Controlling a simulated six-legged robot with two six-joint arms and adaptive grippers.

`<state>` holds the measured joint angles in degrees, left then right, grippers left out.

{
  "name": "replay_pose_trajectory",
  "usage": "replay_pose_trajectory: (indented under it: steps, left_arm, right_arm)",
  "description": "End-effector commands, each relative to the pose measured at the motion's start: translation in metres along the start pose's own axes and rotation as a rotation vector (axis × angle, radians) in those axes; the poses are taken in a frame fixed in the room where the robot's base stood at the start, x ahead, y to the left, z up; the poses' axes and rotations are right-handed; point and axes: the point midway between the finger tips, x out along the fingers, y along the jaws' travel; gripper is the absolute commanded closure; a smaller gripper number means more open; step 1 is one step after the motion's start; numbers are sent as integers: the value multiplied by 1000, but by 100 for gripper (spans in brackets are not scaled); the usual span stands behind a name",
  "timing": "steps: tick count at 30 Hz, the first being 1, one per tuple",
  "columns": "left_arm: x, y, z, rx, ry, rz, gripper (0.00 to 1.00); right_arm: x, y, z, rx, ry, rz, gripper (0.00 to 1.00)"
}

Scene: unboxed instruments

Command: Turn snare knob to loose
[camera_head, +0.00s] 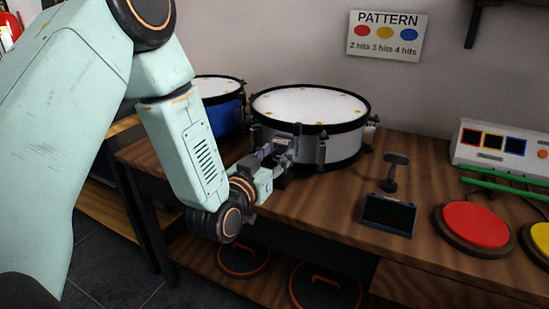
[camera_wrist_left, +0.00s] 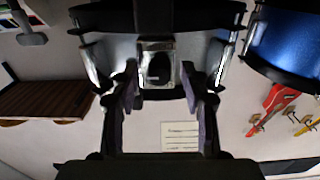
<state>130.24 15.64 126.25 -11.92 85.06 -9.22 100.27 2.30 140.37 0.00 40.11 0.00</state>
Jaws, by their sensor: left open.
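The snare drum (camera_head: 310,105) has a white head, black hoops and a grey shell, and stands upright on the wooden table. My left gripper (camera_head: 283,152) is at the near left side of its shell. In the left wrist view, the dark snare knob (camera_wrist_left: 158,66) sits on a silver plate on the shell (camera_wrist_left: 120,50). The open fingers of my left gripper (camera_wrist_left: 160,82) stand on either side of the knob, with visible gaps; I cannot tell whether either one touches the plate. The knob is hidden behind the gripper in the head view. My right gripper is out of view.
A blue drum (camera_head: 226,115) stands just left of the snare. On the right of the table (camera_head: 325,205) are a small dark stand (camera_head: 391,173), a dark screen (camera_head: 388,214), a red pad (camera_head: 472,224), a yellow pad (camera_head: 539,240) and a control box (camera_head: 500,146).

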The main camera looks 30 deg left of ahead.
Motion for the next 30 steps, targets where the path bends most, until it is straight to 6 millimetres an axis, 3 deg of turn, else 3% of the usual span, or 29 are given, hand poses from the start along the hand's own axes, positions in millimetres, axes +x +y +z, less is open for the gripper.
replay_pose_trajectory:
  steps: [4, 19, 30]
  left_arm:
    - [0, 0, 0, 0, 0, 0, 56]
    - [0, 0, 0, 0, -1, 0, 99]
    - [-1, 0, 0, -27, -1, 0, 100]
  right_arm:
    - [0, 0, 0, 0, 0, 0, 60]
    - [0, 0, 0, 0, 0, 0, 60]
    - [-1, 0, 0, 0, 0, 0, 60]
